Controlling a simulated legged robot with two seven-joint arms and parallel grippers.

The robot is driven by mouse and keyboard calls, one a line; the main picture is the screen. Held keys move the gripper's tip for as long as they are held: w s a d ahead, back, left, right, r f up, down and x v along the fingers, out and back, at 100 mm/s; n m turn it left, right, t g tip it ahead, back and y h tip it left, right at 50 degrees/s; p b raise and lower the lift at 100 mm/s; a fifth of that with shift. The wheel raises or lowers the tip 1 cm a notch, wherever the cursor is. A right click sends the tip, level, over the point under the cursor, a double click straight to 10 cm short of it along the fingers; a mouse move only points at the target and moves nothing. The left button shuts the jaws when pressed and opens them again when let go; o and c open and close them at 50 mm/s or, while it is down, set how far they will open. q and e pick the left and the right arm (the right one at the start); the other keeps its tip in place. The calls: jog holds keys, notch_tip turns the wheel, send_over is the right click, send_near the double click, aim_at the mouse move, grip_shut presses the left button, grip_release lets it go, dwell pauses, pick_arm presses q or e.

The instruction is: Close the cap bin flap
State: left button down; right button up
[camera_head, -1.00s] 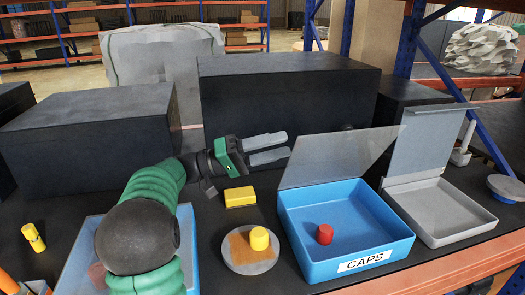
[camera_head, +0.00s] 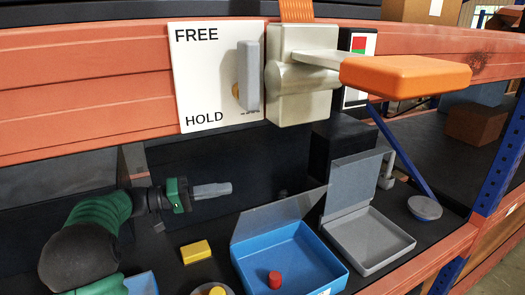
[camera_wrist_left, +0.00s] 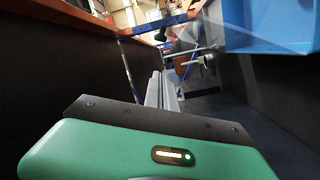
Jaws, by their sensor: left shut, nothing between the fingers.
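The blue cap bin (camera_head: 338,272) stands on the dark bench at the bottom of the head view, with a red cap (camera_head: 274,280) inside. Its translucent grey flap (camera_head: 262,221) is raised at the back edge, so the bin is open. My left gripper (camera_head: 228,188) is shut and empty, behind and to the left of the flap, apart from it. In the left wrist view its fingers (camera_wrist_left: 166,92) point forward, and the blue bin (camera_wrist_left: 275,25) shows at the upper right with the translucent flap (camera_wrist_left: 235,18) beside it. My right gripper is not in view.
A grey bin (camera_head: 380,245) with its lid raised stands right of the cap bin. A yellow block (camera_head: 196,252) lies to the left. Above, an orange beam (camera_head: 90,80) carries a FREE/HOLD plate (camera_head: 205,75) and an orange-handled lever (camera_head: 405,76). Dark boxes stand behind my gripper.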

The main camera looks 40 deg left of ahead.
aim_at(275, 212)
pick_arm(q)
notch_tip(275, 212, up, 4)
jog(key=w+g+p, duration=0.1)
jog(key=w+p, duration=0.1)
jog(key=p, duration=0.3)
jog(key=w+d+f+p, duration=0.4)
jog(key=w+d, duration=0.2)
jog(key=d, duration=0.3)
jog(key=shift+d+y+p, duration=0.25)
jog(key=shift+y+p, duration=0.1)
jog(key=shift+y, duration=0.05)
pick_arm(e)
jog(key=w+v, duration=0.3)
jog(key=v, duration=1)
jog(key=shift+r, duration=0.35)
pick_arm(q)
jog(key=shift+f, duration=0.2)
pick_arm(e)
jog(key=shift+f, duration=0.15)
